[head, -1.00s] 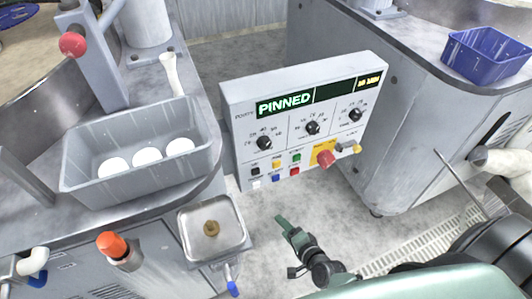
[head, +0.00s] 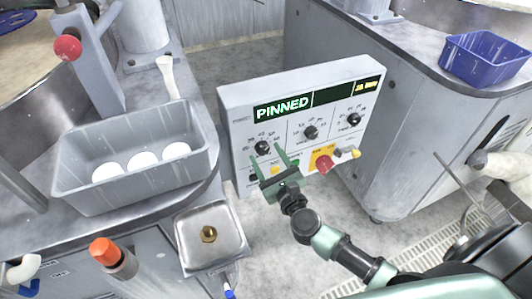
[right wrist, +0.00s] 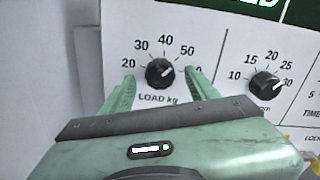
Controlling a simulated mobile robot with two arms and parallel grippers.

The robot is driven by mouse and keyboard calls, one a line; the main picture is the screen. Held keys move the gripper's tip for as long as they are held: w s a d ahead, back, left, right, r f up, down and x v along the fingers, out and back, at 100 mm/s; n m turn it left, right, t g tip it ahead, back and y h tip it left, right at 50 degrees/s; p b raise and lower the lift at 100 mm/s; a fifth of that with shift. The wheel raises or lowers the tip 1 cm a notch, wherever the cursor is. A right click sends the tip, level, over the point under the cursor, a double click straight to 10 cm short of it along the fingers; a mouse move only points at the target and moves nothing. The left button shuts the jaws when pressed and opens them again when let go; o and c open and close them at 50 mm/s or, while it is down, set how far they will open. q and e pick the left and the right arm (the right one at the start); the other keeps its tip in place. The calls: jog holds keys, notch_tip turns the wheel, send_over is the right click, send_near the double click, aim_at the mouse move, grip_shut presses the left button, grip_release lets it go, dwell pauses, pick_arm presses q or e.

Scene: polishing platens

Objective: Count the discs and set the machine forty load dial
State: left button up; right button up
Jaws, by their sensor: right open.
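The control panel (head: 235,112) stands between the two machines, its display reading PINNED. Its load dial (head: 262,147) is a black knob at the left of the dial row. In the right wrist view the load dial (right wrist: 160,73) shows a scale from 20 past 50; its pale mark points up and right, roughly between 40 and 50. My right gripper (head: 265,151) is open, its green fingertips (right wrist: 160,77) on either side of the knob in the picture; contact cannot be told. Three white discs (head: 142,161) lie in the grey bin (head: 100,198). My left gripper is not in view.
Two more dials (head: 310,132) sit right of the load dial. A red knob (head: 324,164) and coloured buttons lie below. A metal tray (head: 183,262) with a brass piece (head: 208,234) is at the lower left. A blue basket (head: 485,60) stands on the right machine.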

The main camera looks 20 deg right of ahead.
jog(key=shift+w, duration=0.55)
grip_shut()
jog(key=n+p, duration=0.1)
jog(key=n, duration=0.1)
jog(key=shift+r+n+p, duration=0.1)
jog(key=shift+n+p, duration=0.3)
jog(key=n+p, duration=0.2)
jog(key=n, duration=0.2)
jog(key=shift+n, duration=0.3)
jog(key=n+p, duration=0.2)
jog(key=n, duration=0.2)
jog(key=shift+n+p, duration=0.65)
jog(key=shift+n, duration=1.45)
